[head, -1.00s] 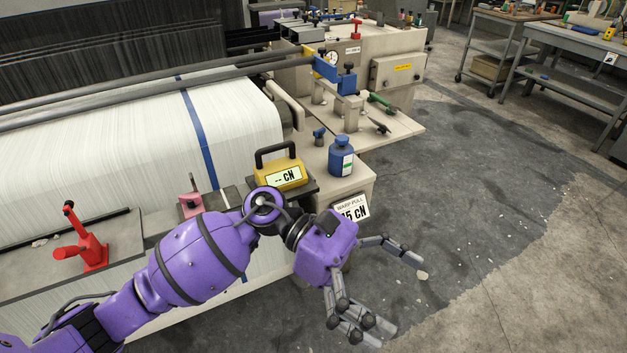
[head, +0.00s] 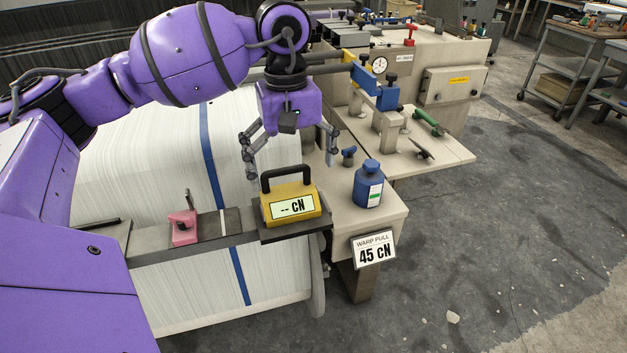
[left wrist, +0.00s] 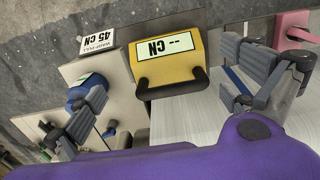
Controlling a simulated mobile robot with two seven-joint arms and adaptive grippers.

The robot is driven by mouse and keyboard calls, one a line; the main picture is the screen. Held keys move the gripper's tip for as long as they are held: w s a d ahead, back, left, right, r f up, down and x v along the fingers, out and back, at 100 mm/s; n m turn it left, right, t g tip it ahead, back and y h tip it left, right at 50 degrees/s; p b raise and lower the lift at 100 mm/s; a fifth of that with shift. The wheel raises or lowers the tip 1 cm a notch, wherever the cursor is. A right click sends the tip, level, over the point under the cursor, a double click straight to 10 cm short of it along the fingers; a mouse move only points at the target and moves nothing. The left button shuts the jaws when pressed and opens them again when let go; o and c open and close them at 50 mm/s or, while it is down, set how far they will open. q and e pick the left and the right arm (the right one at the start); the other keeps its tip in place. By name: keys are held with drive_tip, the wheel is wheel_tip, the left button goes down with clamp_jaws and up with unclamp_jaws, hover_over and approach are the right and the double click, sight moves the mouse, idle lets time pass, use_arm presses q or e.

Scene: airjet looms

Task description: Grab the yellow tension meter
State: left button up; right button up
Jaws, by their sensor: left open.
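The yellow tension meter (head: 290,205) has a black handle on top and a display reading "-- CN". It stands upright on a dark shelf (head: 297,229) at the loom's front corner. My left gripper (head: 290,172) is open and empty, pointing down above and behind the meter in the head view. In the left wrist view the meter (left wrist: 169,62) appears upside down between the spread fingers, with its handle nearest the palm. I see no clear contact between the fingers and the meter. My right gripper is not in view.
A blue bottle (head: 368,185) stands just right of the meter. A "WARP PULL 45 CN" sign (head: 374,250) hangs at the ledge's front. A pink clamp (head: 184,227) sits to the left. White warp threads (head: 130,165) lie behind. Open floor (head: 500,240) is at right.

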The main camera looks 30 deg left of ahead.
sight(289, 192)
use_arm(q)
drive_tip(key=shift+w+a+r, duration=0.25)
drive_tip(key=shift+a, duration=0.3)
drive_tip(key=shift+s+f, duration=0.25)
drive_tip(key=shift+f, duration=0.5)
drive_tip(key=shift+s+f, duration=0.25)
drive_tip(key=shift+f, duration=0.5)
wheel_tip(289, 192, down, 4)
drive_tip(key=shift+w+f+p, duration=0.1)
drive_tip(key=shift+f+p, duration=0.05)
drive_tip(key=shift+p, duration=0.3)
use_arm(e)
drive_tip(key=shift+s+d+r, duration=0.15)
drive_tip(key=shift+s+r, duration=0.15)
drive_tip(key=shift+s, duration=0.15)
use_arm(q)
drive_tip(key=shift+c, duration=0.5)
drive_tip(key=c, duration=1.3)
